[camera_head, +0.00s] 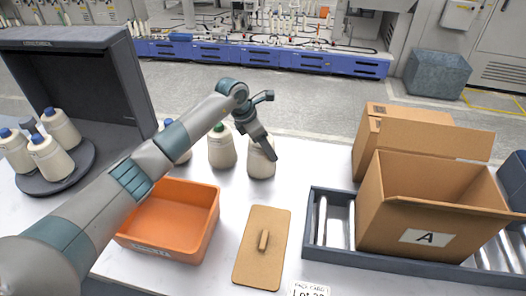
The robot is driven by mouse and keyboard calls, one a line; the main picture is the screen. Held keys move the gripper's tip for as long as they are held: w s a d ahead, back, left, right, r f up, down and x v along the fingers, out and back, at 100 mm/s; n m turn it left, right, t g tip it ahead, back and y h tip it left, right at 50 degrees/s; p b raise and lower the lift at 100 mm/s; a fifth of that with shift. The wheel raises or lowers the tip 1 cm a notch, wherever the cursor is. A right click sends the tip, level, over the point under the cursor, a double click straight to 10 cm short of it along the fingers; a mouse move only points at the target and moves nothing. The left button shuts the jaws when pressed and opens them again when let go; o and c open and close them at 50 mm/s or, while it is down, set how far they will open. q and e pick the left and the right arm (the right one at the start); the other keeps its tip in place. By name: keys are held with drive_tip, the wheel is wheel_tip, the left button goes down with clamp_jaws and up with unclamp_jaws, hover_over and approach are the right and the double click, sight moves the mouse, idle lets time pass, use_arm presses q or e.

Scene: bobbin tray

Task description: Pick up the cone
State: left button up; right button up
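Several cream yarn cones stand in the scene. One cone (261,164) stands upright on the white table near the middle, with my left gripper (268,153) over its top and front. The gripper points down and right, and hides the cone's tip. Whether its fingers are apart or closed does not show clearly. A second cone (222,152) with a green tip stands just left of it. A third cone (184,155) with a blue tip is partly hidden behind my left arm. My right gripper is not in view.
Blue-tipped cones (52,163) stand on a dark round plate (80,172) by a grey cabinet (110,70). An orange bin (190,222), a brown board with a handle (253,270) and an open carton marked A (395,235) on a roller tray (312,215) occupy the front.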

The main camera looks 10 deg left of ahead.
use_arm(q)
drive_tip(key=shift+r, duration=0.2)
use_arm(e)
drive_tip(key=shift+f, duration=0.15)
